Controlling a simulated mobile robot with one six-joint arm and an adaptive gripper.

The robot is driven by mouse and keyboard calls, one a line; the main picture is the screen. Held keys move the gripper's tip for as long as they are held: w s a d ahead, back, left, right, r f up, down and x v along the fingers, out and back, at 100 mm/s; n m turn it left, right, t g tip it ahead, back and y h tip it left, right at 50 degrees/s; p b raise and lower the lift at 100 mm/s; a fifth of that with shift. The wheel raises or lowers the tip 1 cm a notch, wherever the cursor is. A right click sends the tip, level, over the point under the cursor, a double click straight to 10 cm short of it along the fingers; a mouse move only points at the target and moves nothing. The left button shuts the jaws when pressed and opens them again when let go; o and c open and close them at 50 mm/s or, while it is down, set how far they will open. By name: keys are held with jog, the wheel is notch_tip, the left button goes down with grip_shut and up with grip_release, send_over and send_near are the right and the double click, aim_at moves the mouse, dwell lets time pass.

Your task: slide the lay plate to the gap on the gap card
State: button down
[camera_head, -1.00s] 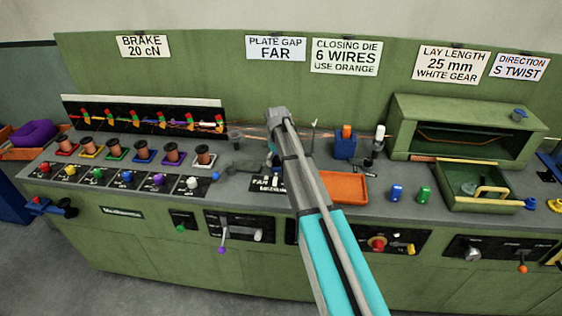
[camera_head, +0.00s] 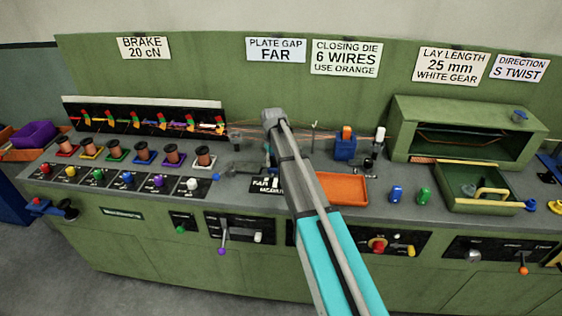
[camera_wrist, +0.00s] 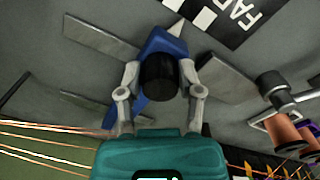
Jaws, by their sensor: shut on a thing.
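The gap card (camera_head: 276,49) on the back panel reads "PLATE GAP FAR". In the wrist view my gripper (camera_wrist: 161,76) has its two fingers around a black knob (camera_wrist: 159,80) on a blue slide block (camera_wrist: 165,43), apparently the lay plate's carriage. A pale pointer tip sticks out of the block beside a black and white scale (camera_wrist: 238,16) with "FAR" on it. The pointer is by the white marks, near the "FAR" end. In the head view the scale (camera_head: 265,184) shows left of my arm, which hides the gripper and most of the plate.
An orange tray (camera_head: 341,188) lies right of my arm, with a blue holder (camera_head: 345,147) behind it. Copper spools (camera_head: 204,156) stand in a row on the left. Thin copper wires run close to my gripper in the wrist view (camera_wrist: 40,135).

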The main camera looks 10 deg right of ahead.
jog(key=shift+w+a, duration=0.15)
jog(key=shift+a, duration=0.35)
jog(key=shift+w+a, duration=0.15)
jog(key=shift+a, duration=0.35)
jog(key=shift+c, duration=1.3)
grip_release()
jog(key=s+d+m, duration=0.1)
jog(key=s+d, duration=0.1)
jog(key=s, duration=1.3)
jog(key=s+d+m, duration=0.2)
jog(key=s, duration=1.2)
jog(key=shift+s+d, duration=0.35)
jog(key=shift+s, duration=0.05)
